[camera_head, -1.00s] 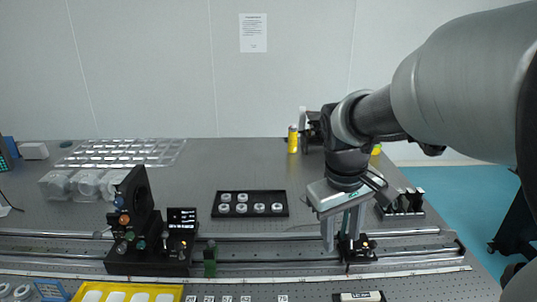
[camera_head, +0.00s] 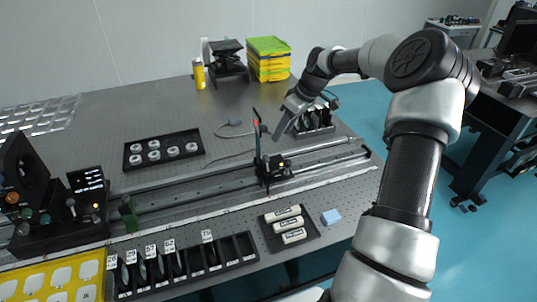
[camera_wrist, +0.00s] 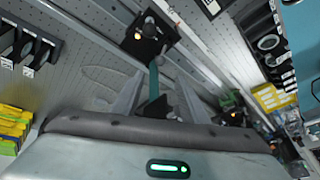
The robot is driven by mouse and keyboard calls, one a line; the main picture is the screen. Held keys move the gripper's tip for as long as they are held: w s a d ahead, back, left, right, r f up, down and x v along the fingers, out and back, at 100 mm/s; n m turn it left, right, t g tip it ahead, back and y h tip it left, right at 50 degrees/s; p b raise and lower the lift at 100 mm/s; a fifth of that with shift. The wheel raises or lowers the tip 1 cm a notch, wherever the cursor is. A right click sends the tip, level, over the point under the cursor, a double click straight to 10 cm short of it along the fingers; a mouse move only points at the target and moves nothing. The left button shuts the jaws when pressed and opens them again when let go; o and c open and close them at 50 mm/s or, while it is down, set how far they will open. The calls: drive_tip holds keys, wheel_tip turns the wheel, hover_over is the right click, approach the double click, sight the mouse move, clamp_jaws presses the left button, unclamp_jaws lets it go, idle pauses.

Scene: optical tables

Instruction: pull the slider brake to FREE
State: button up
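The slider (camera_head: 267,172) is a black carriage on the long rail, with a thin upright dark green plate on it. It also shows in the wrist view (camera_wrist: 150,36) as a black block with small knobs. A small dark lever-like part (camera_head: 284,166) sticks out on its right side; I cannot read any FREE mark or tell its setting. My gripper (camera_head: 281,129) is behind and above the slider, tilted down. In the wrist view its two grey fingers (camera_wrist: 158,97) are apart, with the green plate in line between them but no visible grip on it.
A black lens tray (camera_head: 163,149) lies behind the rail at left. A black holder rack (camera_head: 315,121) stands close behind my gripper. A tray of white cylinders (camera_head: 289,229) and a slotted rack (camera_head: 183,268) lie in front. A dark optical mount stands on the rail's left end.

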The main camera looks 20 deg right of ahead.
sight(267, 163)
drive_tip(key=x, duration=1.2)
drive_tip(key=shift+a+f, duration=0.1)
drive_tip(key=shift+f, duration=0.15)
clamp_jaws()
